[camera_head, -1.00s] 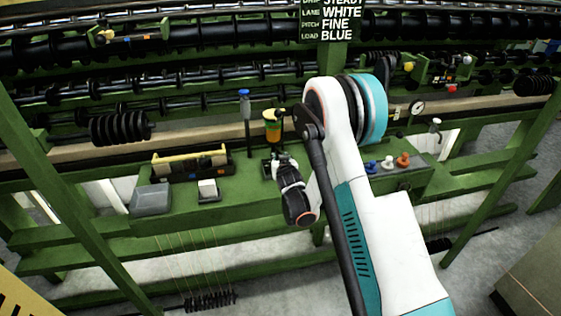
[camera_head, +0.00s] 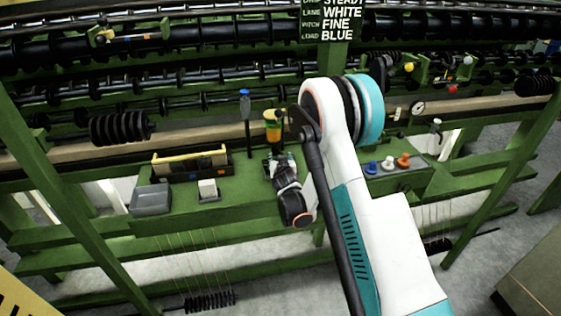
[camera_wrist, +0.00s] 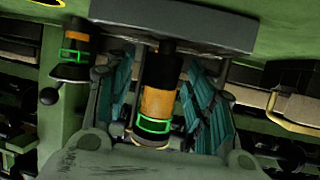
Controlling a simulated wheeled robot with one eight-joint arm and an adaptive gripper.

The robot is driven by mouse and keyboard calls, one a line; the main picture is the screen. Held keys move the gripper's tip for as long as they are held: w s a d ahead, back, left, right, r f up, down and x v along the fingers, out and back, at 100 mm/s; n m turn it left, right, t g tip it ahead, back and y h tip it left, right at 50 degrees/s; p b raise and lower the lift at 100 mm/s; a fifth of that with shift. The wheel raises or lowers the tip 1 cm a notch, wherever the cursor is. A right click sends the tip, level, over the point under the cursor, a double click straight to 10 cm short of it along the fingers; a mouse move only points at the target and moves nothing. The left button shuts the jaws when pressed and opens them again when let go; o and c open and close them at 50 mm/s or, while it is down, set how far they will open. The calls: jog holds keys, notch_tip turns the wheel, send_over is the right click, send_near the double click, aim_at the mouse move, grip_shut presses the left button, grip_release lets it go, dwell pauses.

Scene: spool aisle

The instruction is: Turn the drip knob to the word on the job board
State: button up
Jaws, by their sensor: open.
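The job board (camera_head: 338,25) stands at the top of the head view. Its top line reads STEADY beside a partly cut-off small label; WHITE, FINE and BLUE follow below. In the head view an orange-bodied fitting (camera_head: 273,130) stands at the bench's back edge, just beyond my gripper (camera_head: 281,161). In the wrist view my gripper (camera_wrist: 157,105) is open, its teal fingers on either side of a black and amber cylinder (camera_wrist: 158,102) with a green-outlined band. I cannot tell whether they touch it. No drip-knob wording is legible.
A second amber and black cylinder (camera_wrist: 75,55) is at the wrist view's upper left, near a dark ball-ended lever (camera_wrist: 47,96). A blue-topped post (camera_head: 246,120) is left of my gripper. A grey bin (camera_head: 150,199) and caddy (camera_head: 190,163) stand further left; small coloured knobs (camera_head: 388,162) right.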

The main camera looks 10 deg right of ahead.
jog(key=v, duration=0.7)
jog(key=shift+s, duration=0.25)
jog(key=s+d+r+g, duration=0.1)
jog(key=s+r+g, duration=0.1)
jog(key=s+r, duration=0.6)
jog(key=s+d+r+g, duration=0.1)
jog(key=s+r, duration=0.6)
jog(key=r, duration=0.4)
jog(key=s+a+r+n+g+y, duration=0.1)
jog(key=s+r+g+y, duration=0.1)
jog(key=s, duration=2.3)
jog(key=shift+s+n+g, duration=0.2)
jog(key=shift+n+g, duration=0.2)
jog(key=shift+g, duration=0.2)
